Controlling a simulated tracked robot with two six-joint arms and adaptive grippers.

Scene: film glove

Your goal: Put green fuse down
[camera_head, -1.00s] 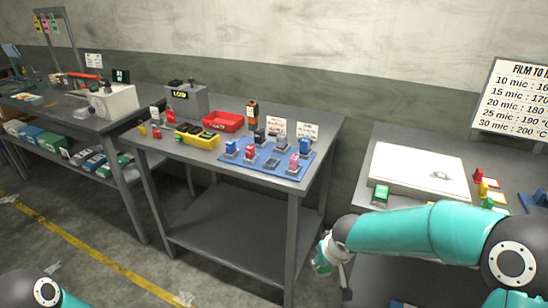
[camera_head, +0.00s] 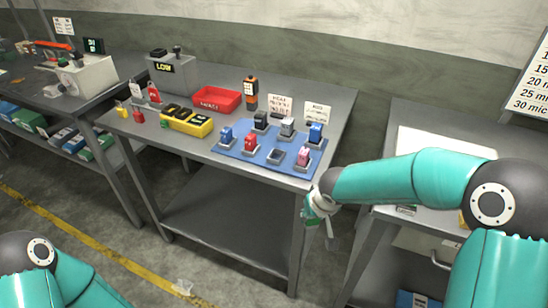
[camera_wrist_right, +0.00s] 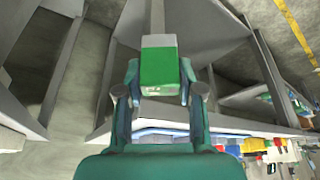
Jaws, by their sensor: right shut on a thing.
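The green fuse (camera_wrist_right: 160,68) is a green block with a grey top part, held between the fingertips of my right gripper (camera_wrist_right: 158,85) in the right wrist view. In the head view my right gripper (camera_head: 318,207) is by the right front corner of the middle table, above open floor; the fuse is hard to make out there. The blue mat (camera_head: 236,152) on that table bears blue, red, black, grey and pink blocks in grey holders. One grey holder (camera_head: 275,157) at its front looks empty. My left gripper is out of view; only its arm shows at lower left.
A yellow tray (camera_head: 192,131) with black pieces, a red bin (camera_head: 216,99), an orange-black device (camera_head: 251,95) and a grey LOW box (camera_head: 174,75) stand on the middle table (camera_head: 330,95). A right-hand table with a white panel (camera_head: 425,142) is partly behind my right arm.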

